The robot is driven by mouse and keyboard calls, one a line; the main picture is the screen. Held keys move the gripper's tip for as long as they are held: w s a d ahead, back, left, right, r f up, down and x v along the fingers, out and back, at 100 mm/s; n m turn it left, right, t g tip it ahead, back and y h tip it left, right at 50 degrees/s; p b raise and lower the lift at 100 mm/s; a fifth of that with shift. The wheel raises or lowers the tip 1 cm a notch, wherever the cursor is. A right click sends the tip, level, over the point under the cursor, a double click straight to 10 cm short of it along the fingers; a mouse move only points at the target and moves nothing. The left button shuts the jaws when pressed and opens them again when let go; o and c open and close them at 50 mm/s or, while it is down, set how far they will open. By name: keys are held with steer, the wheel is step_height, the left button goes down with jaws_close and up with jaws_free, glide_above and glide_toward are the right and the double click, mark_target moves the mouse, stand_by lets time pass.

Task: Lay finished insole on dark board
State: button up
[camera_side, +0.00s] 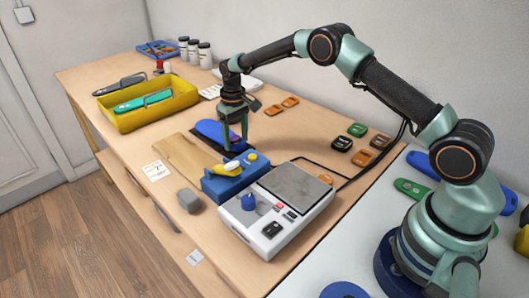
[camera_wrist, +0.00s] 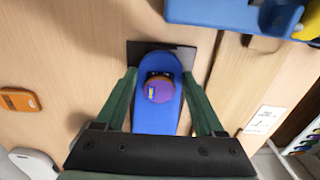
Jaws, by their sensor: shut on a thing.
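The blue insole (camera_wrist: 157,117) lies between the two green fingers of my gripper (camera_wrist: 160,76) in the wrist view, with a round purple and orange patch on it. My gripper is shut on its sides. The insole also shows in the side view (camera_side: 210,130), beside and below my gripper (camera_side: 232,147). The dark board (camera_wrist: 205,58) shows under and around the far end of the insole in the wrist view. Most of the board is hidden by the insole and my fingers. I cannot tell whether the insole touches it.
A blue fixture with a yellow handle (camera_side: 232,184) and a white machine with a grey plate (camera_side: 295,185) stand nearer the camera. A yellow tray (camera_side: 150,120) holding insoles is at the left. Orange pieces (camera_side: 272,110) lie at the right. A grey block (camera_side: 189,200) sits near the front edge.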

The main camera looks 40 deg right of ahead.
steer(key=shift+f, duration=0.35)
stand_by(0.3)
steer(key=o, duration=1.4)
steer(key=shift+c, duration=0.2)
steer(key=shift+r, duration=4)
steer(key=shift+r, duration=0.1)
